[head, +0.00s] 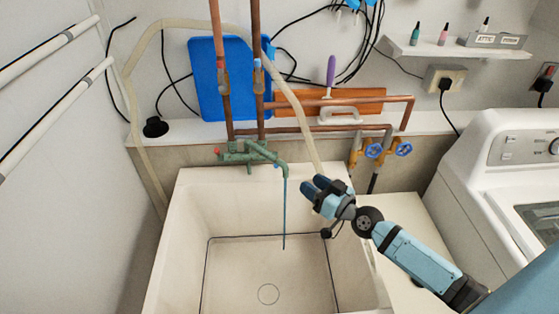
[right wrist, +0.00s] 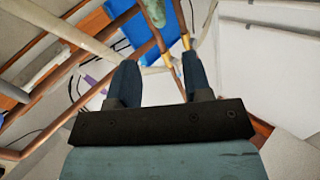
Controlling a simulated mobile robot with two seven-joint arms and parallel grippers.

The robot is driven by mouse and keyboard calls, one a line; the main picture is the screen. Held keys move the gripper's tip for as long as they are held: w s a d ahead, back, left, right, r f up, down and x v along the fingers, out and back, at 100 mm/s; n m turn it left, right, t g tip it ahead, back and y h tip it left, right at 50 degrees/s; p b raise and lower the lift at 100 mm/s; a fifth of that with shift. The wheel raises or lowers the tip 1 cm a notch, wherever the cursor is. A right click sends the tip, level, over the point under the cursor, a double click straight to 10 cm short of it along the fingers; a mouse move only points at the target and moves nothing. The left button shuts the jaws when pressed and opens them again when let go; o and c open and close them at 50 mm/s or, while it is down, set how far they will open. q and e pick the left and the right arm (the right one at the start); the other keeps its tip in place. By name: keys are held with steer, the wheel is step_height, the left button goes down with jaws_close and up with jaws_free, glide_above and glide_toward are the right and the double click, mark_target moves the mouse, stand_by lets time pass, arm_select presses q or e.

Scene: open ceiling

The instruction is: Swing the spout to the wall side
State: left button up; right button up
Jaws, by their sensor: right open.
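The green tap (head: 250,153) is joined to two copper pipes above the back of the sink. Its spout (head: 283,169) reaches right and bends down, and a thin blue stream (head: 285,215) falls from it into the sink (head: 170,245). My right gripper (head: 313,186) is open and empty, to the right of the spout and apart from it. In the right wrist view the two fingers (right wrist: 160,62) stand apart with nothing between them. A small greenish part shows beyond them at the top there; I cannot tell which part of the tap it is. My left gripper is out of view.
A pale hose (head: 305,130) hangs down close behind my right gripper. Copper pipes (head: 345,101) and blue-handled valves (head: 373,150) are on the back wall at right. A washing machine (head: 470,150) stands at right. The space over the sink is mostly free.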

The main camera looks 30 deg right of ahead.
mark_target(281, 161)
steer(key=p+x, duration=0.2)
steer(key=x, duration=1)
steer(key=shift+a, duration=0.1)
jaws_close()
